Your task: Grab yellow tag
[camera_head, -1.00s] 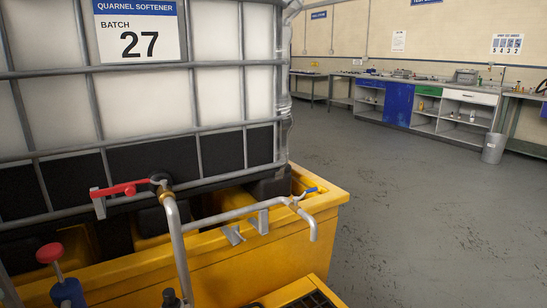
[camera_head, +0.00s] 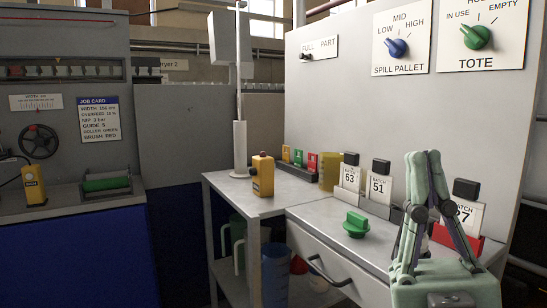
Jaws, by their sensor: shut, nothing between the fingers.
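A small yellow tag (camera_head: 286,153) stands at the left end of a dark rack (camera_head: 296,170) on the grey bench. A green tag (camera_head: 298,157) and a red tag (camera_head: 312,162) stand to its right in the same rack. My gripper (camera_head: 428,156) is at the right, in the foreground. Its pale green fingers point up and meet at the tips, empty. It is well apart from the yellow tag and partly covers a batch card behind it.
Batch cards 63 (camera_head: 350,178) and 51 (camera_head: 379,188) stand right of the tags, near a yellow block (camera_head: 330,171). A yellow pendant box (camera_head: 263,175) and green knob (camera_head: 356,224) are on the bench. A drawer handle (camera_head: 328,275) sticks out in front.

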